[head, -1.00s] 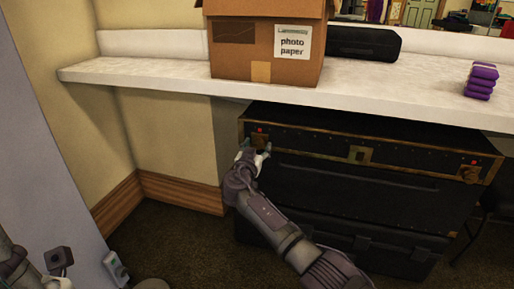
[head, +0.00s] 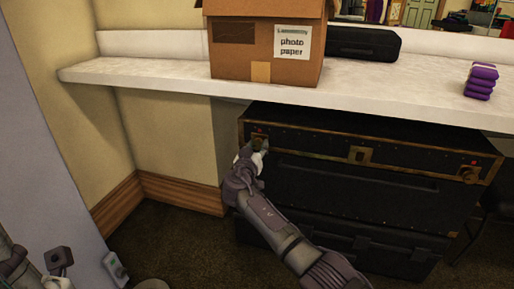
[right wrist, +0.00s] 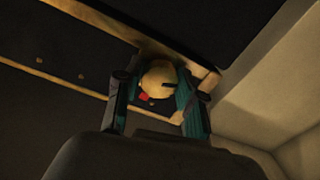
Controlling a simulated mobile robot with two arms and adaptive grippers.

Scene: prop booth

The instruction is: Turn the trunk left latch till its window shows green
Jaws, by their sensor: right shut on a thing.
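The black trunk (head: 345,190) with brass-coloured edges sits under the white counter. Its left latch (head: 259,138) is at the trunk's upper left corner, with a small red mark above it. My right gripper (head: 258,149) is at this latch. In the right wrist view the latch's round yellowish knob (right wrist: 158,78) lies between the two fingers of the right gripper (right wrist: 157,100), which are shut on it. The latch window (right wrist: 143,97) shows red; I see no green. My left arm's end (head: 58,262) shows only partly at the lower left, away from the trunk.
The counter (head: 160,72) overhangs the trunk and carries a cardboard box (head: 265,50), a black case (head: 363,43) and a purple stack (head: 481,81). The right latch (head: 470,173) is at the trunk's other end. Carpet (head: 165,225) is clear at left.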

